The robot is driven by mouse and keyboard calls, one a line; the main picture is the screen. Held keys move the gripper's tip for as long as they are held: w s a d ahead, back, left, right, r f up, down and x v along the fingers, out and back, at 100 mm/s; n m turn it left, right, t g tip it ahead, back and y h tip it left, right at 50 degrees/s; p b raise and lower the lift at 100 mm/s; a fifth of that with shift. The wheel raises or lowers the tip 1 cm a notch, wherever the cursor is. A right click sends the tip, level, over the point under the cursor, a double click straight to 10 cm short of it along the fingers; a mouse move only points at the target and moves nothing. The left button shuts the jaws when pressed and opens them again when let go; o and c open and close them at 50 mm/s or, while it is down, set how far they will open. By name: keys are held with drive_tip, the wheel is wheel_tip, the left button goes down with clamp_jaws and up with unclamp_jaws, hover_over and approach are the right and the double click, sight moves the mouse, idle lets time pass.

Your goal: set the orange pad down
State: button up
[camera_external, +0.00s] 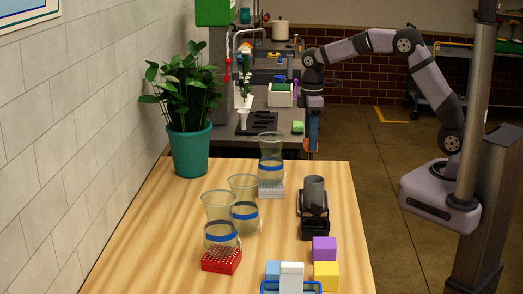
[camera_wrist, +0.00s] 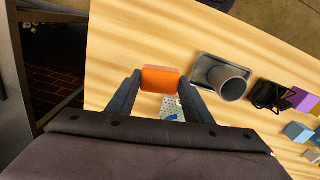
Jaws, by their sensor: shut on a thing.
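An orange pad (camera_wrist: 160,78) is held between the two fingers of my gripper (camera_wrist: 158,88) in the wrist view. In the external view my gripper (camera_external: 311,140) points down over the far right corner of the wooden table (camera_external: 150,262), and a small orange part of the pad (camera_external: 311,156) shows at its tip. The pad appears to be above the table. I cannot tell how high.
A grey cup (camera_external: 314,188) on a dark stand and purple (camera_external: 324,249) and yellow (camera_external: 326,274) blocks lie along the right side. Glass vases with blue bands (camera_external: 271,158) stand mid-table, one near a red pin block (camera_external: 221,260). A potted plant (camera_external: 190,150) stands at far left.

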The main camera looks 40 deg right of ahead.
drive_tip(key=shift+s+d+f+m, duration=0.3)
drive_tip(key=shift+s+f+m, duration=0.25)
drive_tip(key=shift+f, duration=0.15)
drive_tip(key=shift+w+a+m, duration=0.1)
drive_tip(key=shift+m, duration=0.25)
drive_tip(key=shift+f+p, duration=1.45)
drive_tip(key=shift+f, duration=3.55)
drive_tip(key=shift+f, duration=0.15)
drive_tip(key=o, duration=1)
wheel_tip(320, 180, up, 12)
drive_tip(key=b, duration=0.2)
drive_tip(key=shift+r+b, duration=0.2)
drive_tip(key=shift+b, duration=0.1)
